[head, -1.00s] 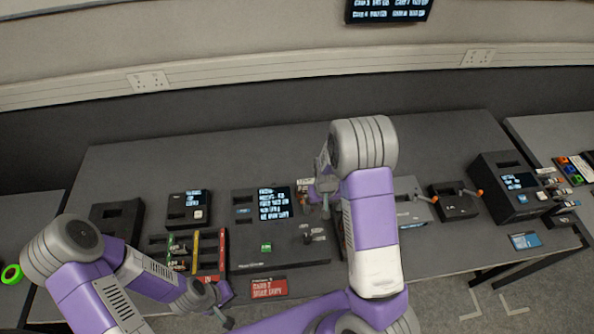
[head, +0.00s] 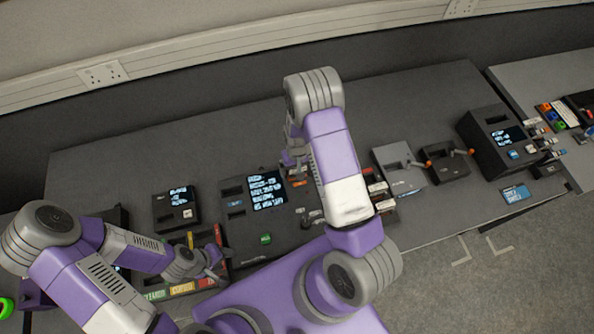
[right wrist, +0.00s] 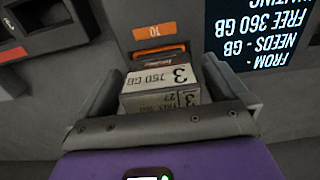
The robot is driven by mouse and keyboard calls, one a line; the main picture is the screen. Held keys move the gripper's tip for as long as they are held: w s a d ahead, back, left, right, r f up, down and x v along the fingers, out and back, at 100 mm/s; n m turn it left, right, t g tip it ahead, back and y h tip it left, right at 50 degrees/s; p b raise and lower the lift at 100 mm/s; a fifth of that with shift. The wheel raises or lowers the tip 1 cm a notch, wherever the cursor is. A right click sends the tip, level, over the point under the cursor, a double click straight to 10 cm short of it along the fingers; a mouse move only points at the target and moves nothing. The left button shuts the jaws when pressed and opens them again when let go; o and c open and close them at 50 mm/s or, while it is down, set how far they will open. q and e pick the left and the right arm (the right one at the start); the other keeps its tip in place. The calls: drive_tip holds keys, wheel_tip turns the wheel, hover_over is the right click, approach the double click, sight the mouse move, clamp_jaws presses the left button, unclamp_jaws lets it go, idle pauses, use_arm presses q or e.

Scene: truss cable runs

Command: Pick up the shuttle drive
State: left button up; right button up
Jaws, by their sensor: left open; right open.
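My right gripper (right wrist: 162,92) is open, with one finger on each side of the drive. In the head view my right gripper (head: 296,166) is at the right of the dock's lit screen (head: 267,190), and my arm hides part of that area. My left gripper (head: 212,274) is open near the rack with coloured labels (head: 182,289).
A small box with a screen (head: 177,207) stands left of the dock. Right of my right arm are a grey box (head: 398,170), a black box with orange-tipped levers (head: 446,163) and a tall black unit (head: 492,135). A blue card (head: 515,194) lies at the table's front edge.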

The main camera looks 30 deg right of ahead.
drive_tip(key=shift+w+f, duration=0.1)
drive_tip(key=shift+f, duration=0.25)
drive_tip(key=shift+c, duration=0.3)
drive_tip(key=c, duration=1.1)
